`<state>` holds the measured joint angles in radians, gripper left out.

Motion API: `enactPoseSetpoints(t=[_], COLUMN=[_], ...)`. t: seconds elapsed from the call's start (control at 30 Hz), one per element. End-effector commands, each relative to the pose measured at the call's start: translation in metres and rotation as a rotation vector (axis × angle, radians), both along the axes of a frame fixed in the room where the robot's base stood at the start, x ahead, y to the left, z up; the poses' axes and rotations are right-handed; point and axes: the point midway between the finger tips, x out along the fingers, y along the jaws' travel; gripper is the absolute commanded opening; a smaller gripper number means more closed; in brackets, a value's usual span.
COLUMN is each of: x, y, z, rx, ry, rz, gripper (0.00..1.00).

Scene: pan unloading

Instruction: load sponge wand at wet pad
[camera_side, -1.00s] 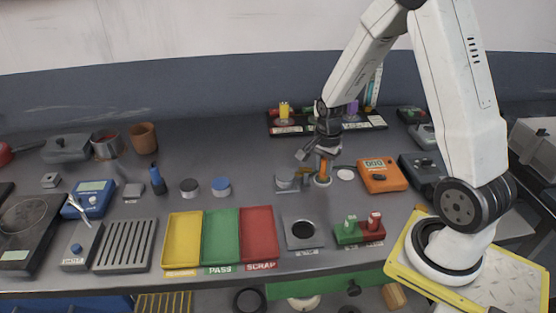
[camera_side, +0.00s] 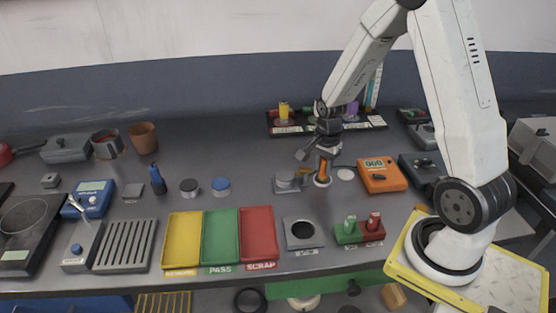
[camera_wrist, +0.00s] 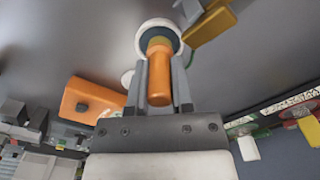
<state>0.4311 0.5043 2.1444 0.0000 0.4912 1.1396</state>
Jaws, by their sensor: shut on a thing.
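My gripper (camera_wrist: 160,95) is shut on the orange handle of the sponge wand (camera_wrist: 159,78), which also shows in the side view (camera_side: 323,168). The ring also shows in the side view (camera_side: 322,183), right under the wand. The sponge end appears to be at the pad, but I cannot tell how firmly it touches.
A grey fixture with a round top (camera_side: 286,180) stands close on the left. A white disc (camera_side: 346,174) and an orange meter (camera_side: 381,175) are on the right. Yellow, green and red trays (camera_side: 239,238) lie in front. A black rack (camera_side: 378,123) stands behind.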

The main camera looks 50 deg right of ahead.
Motion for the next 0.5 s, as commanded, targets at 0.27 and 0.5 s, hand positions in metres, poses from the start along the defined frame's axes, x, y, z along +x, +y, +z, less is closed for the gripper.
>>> enactPoseSetpoints(t=[0.27,0.5], x=[-0.001,-0.001], y=[0.000,0.000], z=[-0.001,0.011], rx=[0.001,0.001], ry=[0.003,0.001], rz=[0.000,0.000], gripper=[0.00,0.00])
